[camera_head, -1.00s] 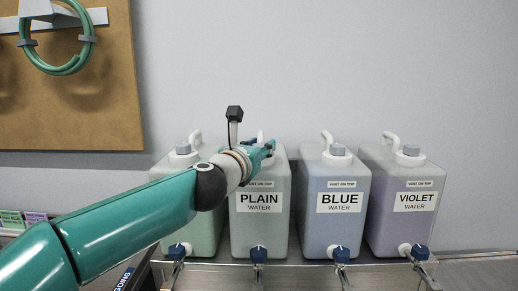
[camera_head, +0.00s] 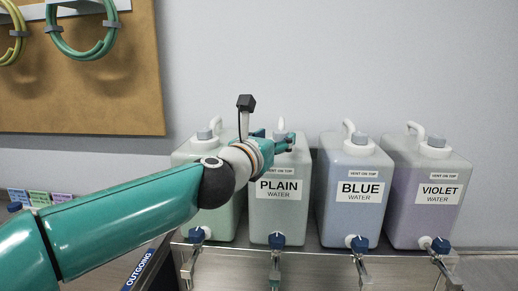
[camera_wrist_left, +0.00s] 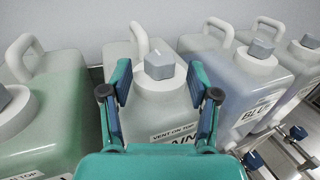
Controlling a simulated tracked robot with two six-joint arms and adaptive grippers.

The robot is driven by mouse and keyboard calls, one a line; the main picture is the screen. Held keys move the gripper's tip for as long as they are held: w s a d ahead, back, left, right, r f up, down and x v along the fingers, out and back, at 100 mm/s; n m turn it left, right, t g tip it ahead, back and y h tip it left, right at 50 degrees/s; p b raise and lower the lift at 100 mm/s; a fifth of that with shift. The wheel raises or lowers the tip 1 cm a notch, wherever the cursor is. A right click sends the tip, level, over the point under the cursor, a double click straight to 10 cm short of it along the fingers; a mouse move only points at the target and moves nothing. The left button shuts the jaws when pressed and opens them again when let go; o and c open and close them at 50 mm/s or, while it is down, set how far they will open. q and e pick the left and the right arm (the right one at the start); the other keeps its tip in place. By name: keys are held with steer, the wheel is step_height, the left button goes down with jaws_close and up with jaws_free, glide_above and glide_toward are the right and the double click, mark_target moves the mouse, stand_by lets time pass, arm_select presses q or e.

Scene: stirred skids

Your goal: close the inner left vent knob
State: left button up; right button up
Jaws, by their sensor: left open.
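The inner left vent knob is the grey faceted cap (camera_wrist_left: 160,65) on top of the PLAIN water container (camera_head: 278,215), second from the left. In the head view my gripper mostly hides this knob. My left gripper (camera_head: 273,138) is over the top of that container. In the left wrist view the left gripper (camera_wrist_left: 160,78) is open, with one finger on each side of the knob. A gap shows between the knob and each finger. I cannot tell whether the knob is open or closed. My right gripper is not in view.
A green container (camera_head: 222,212) stands at left, and the BLUE (camera_head: 345,222) and VIOLET (camera_head: 425,225) containers at right, each with a grey cap and white handle. Blue-knobbed taps (camera_head: 276,240) line the front. A brown board (camera_head: 85,100) with hoses hangs behind left.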

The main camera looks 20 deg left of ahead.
arm_select(q)
steer(key=s, duration=0.8)
steer(key=shift+a, duration=0.3)
